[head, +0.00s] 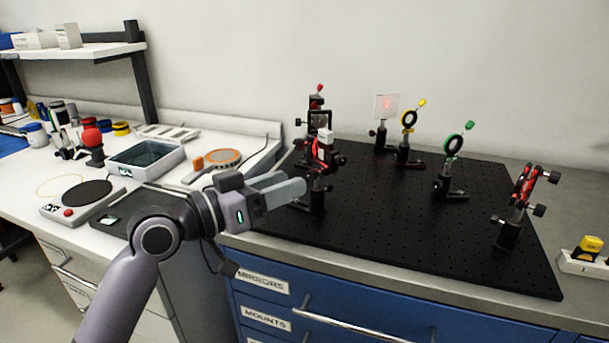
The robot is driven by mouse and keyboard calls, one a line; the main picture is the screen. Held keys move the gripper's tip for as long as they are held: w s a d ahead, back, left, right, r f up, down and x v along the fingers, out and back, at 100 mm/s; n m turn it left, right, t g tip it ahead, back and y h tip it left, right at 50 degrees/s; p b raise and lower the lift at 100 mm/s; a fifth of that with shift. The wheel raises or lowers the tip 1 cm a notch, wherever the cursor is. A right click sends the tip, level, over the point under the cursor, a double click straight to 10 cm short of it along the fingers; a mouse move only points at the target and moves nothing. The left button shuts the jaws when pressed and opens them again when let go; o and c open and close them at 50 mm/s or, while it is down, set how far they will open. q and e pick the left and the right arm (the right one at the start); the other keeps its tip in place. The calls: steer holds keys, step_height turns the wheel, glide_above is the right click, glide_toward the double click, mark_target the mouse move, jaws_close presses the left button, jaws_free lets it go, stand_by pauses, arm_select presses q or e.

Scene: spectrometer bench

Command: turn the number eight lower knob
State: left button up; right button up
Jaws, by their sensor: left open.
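Several optical mounts stand on the black breadboard (385,228). A mount with red parts and black side knobs (320,160) stands at its left side, with another mount (318,103) just behind it. A further red and black mount (519,200) with black knobs stands at the right front. No number eight can be read on any knob, so I cannot tell which knob carries it. My left gripper (298,190) is open and empty, its fingers pointing right. In the picture they overlap the left part of the nearer left mount; whether they touch it I cannot tell.
A white card (386,106), a yellow-ringed mount (408,122) and a green-ringed mount (452,150) stand toward the back. The middle front of the breadboard is clear. A tray (146,157) and a hotplate (82,196) sit on the left counter.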

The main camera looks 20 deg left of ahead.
mark_target(310, 175)
arm_select(q)
steer(key=shift+x, duration=1.95)
jaws_close()
steer(key=shift+n+p, duration=0.4)
steer(key=shift+p, duration=0.35)
jaws_free()
steer(key=shift+s, duration=0.1)
